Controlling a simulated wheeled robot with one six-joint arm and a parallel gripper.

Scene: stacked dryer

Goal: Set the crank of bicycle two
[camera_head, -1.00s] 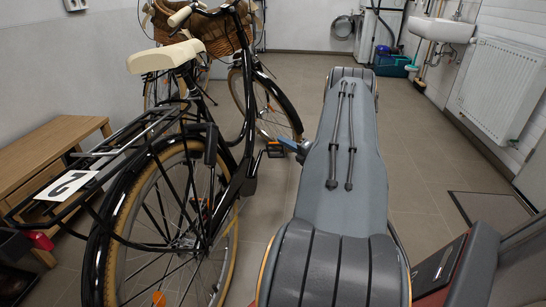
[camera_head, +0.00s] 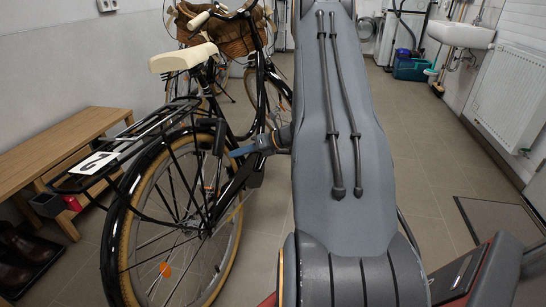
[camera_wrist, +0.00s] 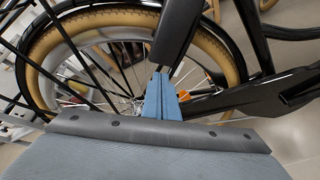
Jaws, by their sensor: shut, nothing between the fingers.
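Bicycle two, a black bike with a cream saddle (camera_head: 183,57), stands left of my arm in the head view. A plate marked 2 (camera_head: 93,163) sits on its rear rack. Its rear wheel with a tan tyre (camera_wrist: 68,32) fills the upper wrist view, and its black chain case (camera_wrist: 262,97) is at right there. My gripper (camera_head: 235,153) is shut and empty, its blue fingers (camera_wrist: 161,78) pointing left in front of the frame and rear wheel. I cannot make out the crank and pedal clearly; my gripper and arm hide part of that area. Contact cannot be told.
A wooden bench (camera_head: 62,150) stands along the left wall, with dark boots (camera_head: 25,250) below. Another bicycle with a wicker basket (camera_head: 228,38) is behind. A sink (camera_head: 461,33) and radiator (camera_head: 511,93) line the right wall.

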